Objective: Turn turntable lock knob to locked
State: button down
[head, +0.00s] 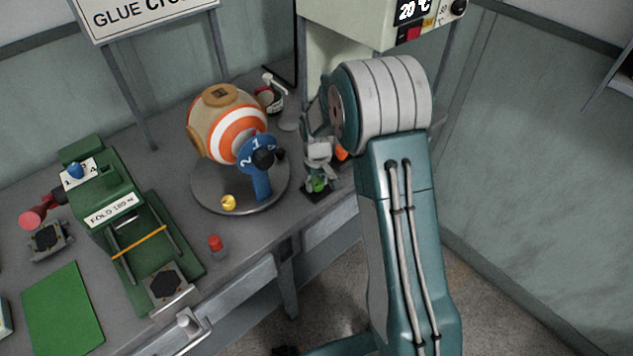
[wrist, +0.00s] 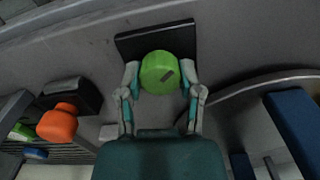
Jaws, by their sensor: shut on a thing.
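A round green knob (wrist: 158,72) with a dark mark on its top sits on a black plate (wrist: 182,37) in the wrist view. I take it as the lock knob; I cannot read the mark. The fingers of my gripper (wrist: 160,78) close on the knob's left and right sides. In the head view the green knob (head: 318,185) shows just under my gripper (head: 318,166), right of the round grey turntable (head: 205,197).
An orange and white ball (head: 222,122) sits on the turntable behind a blue numbered holder (head: 261,182). A small yellow piece (head: 228,202) is near its front edge. An orange knob (wrist: 58,123) lies left of my gripper in the wrist view. A green press (head: 112,210) stands left.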

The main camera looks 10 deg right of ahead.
aim_at(316, 181)
jog(key=m, duration=0.4)
jog(key=shift+s+f+m, duration=0.1)
jog(key=shift+f+m, duration=0.05)
jog(key=shift+m, duration=1.95)
jog(key=shift+c, duration=1.3)
grip_release()
notch_tip(316, 181, up, 12)
jog(key=shift+a, duration=0.1)
